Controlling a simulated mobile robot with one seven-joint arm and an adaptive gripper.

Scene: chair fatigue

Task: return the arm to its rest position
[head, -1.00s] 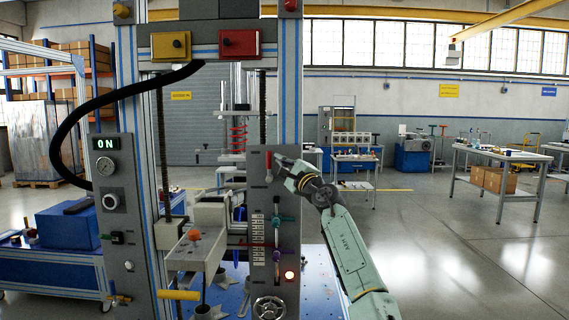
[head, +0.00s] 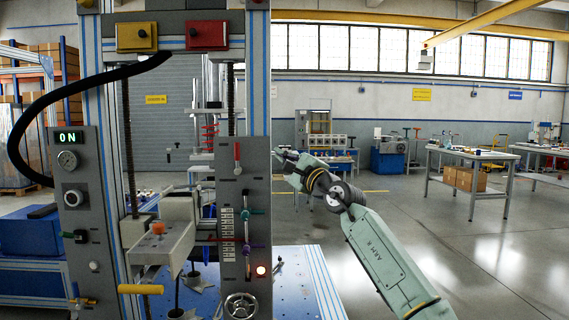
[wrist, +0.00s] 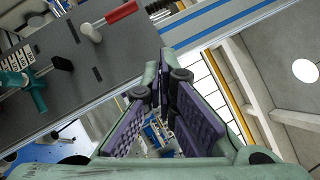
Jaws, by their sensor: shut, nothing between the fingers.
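My arm (head: 385,255) reaches up and left from the lower right in the head view. My gripper (head: 279,153) is at its far end, just right of the grey control panel's edge. In the wrist view my gripper (wrist: 165,82) has its fingertips together with nothing between them. The panel (head: 233,185) carries a red-handled lever (head: 237,152), which stands upright with the red end up. In the wrist view the red handle (wrist: 121,12) lies at upper left, apart from the fingers. The fingertips are small in the head view.
The test machine's post (head: 257,70) rises beside my gripper. A teal knob (wrist: 36,92) sticks out of the panel. A yellow handle (head: 140,289) and a handwheel (head: 240,306) are low on the machine. Workbenches (head: 470,153) stand farther back. The floor at right is open.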

